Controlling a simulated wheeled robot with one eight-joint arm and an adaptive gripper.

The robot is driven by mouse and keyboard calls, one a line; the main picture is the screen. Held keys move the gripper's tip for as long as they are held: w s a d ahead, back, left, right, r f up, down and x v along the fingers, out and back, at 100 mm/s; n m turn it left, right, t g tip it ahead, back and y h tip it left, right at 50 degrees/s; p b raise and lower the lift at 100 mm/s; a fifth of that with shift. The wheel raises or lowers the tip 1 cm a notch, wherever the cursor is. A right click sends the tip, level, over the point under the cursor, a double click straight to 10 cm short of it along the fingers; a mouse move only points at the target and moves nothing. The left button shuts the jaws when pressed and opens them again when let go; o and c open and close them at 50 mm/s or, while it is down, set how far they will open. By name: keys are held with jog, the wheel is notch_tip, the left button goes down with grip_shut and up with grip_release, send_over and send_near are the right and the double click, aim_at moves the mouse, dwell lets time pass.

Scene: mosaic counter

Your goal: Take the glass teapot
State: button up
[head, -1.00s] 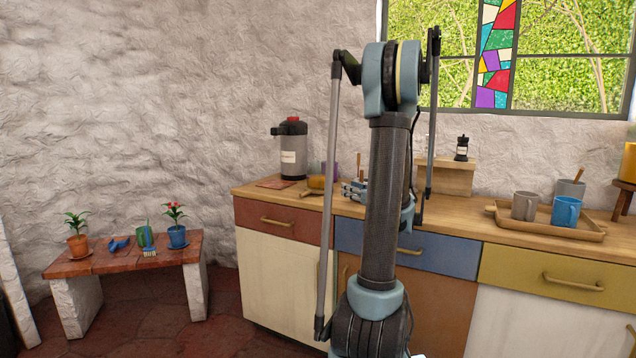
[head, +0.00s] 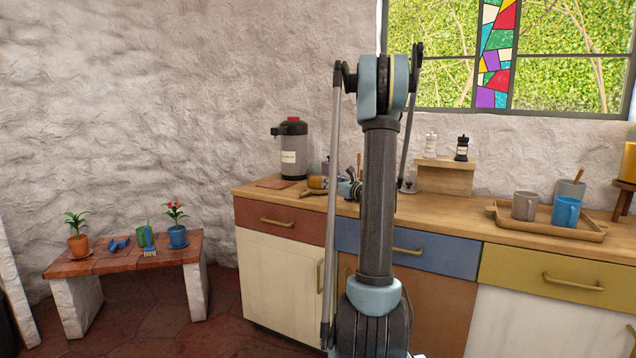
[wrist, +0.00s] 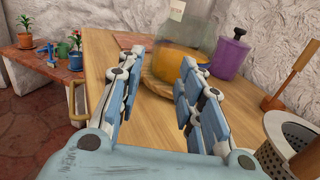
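The glass teapot (wrist: 185,50) is a clear vessel with orange liquid, standing on a round wooden board (wrist: 157,88) on the counter. In the head view its orange lower part (head: 317,182) shows just left of my gripper (head: 347,187). In the wrist view my gripper (wrist: 163,62) is open, with one finger left of the teapot and the other at its lower right. The space between the fingers is empty, and the teapot is beyond the fingertips. Its handle and spout cannot be made out.
A purple lidded canister (wrist: 231,56) stands close right of the teapot. A perforated metal holder (wrist: 280,155) and a wooden spatula (wrist: 290,75) are farther right. A dispenser with a red top (head: 291,150) stands behind. A tray with mugs (head: 585,232) is far right.

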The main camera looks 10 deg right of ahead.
jog(key=x, duration=0.5)
jog(key=shift+s+a, duration=0.2)
jog(key=shift+a, duration=0.1)
jog(key=shift+c, duration=0.6)
grip_shut()
